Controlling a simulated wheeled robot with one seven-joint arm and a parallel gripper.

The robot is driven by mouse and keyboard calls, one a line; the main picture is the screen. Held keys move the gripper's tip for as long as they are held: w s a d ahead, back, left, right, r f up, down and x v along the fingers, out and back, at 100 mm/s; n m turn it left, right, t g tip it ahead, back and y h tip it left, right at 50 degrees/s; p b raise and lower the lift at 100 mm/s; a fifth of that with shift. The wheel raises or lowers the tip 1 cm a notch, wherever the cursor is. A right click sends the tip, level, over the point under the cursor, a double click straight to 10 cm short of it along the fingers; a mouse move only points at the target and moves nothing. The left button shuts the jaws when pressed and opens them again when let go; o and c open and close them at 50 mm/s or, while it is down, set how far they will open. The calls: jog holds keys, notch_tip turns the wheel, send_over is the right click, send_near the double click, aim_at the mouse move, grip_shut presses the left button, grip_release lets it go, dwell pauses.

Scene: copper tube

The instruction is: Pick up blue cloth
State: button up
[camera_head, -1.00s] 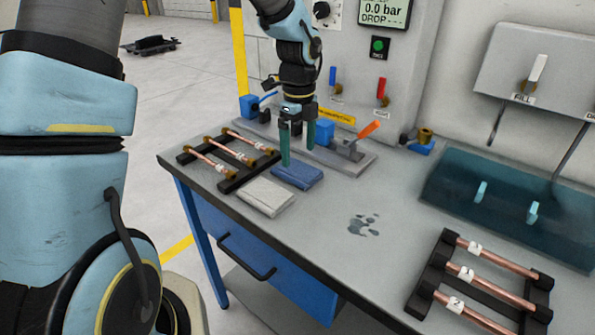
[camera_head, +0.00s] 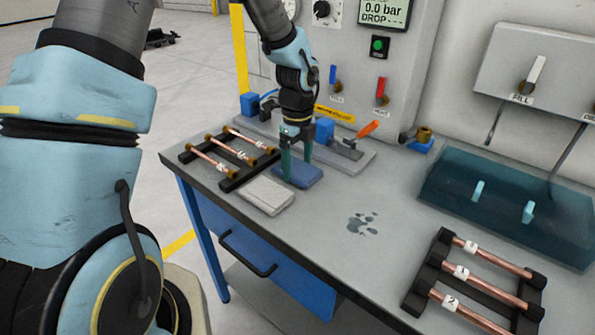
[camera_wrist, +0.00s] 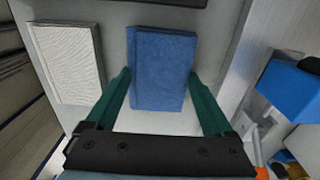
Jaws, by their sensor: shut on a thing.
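The blue cloth (camera_head: 300,177) is a folded rectangular pad lying on the grey bench top. In the wrist view the blue cloth (camera_wrist: 163,68) sits between the two green fingers. My gripper (camera_head: 297,170) points down over the cloth in the head view, with its fingertips at the cloth's level. In the wrist view my gripper (camera_wrist: 160,80) has a finger along each side edge of the cloth and is shut on it. The cloth looks flat and still on or very near the bench.
A white folded cloth (camera_head: 265,196) lies just left of the blue one. A black rack with copper tubes (camera_head: 228,158) is behind it. A clamp with an orange handle (camera_head: 368,129) stands to the right. A wet patch (camera_head: 363,224) and a second tube rack (camera_head: 478,270) lie nearer.

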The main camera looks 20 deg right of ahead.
aim_at(297, 168)
jog(key=c, duration=0.4)
notch_tip(297, 168, up, 10)
jog(key=b, duration=0.2)
dwell(0.4)
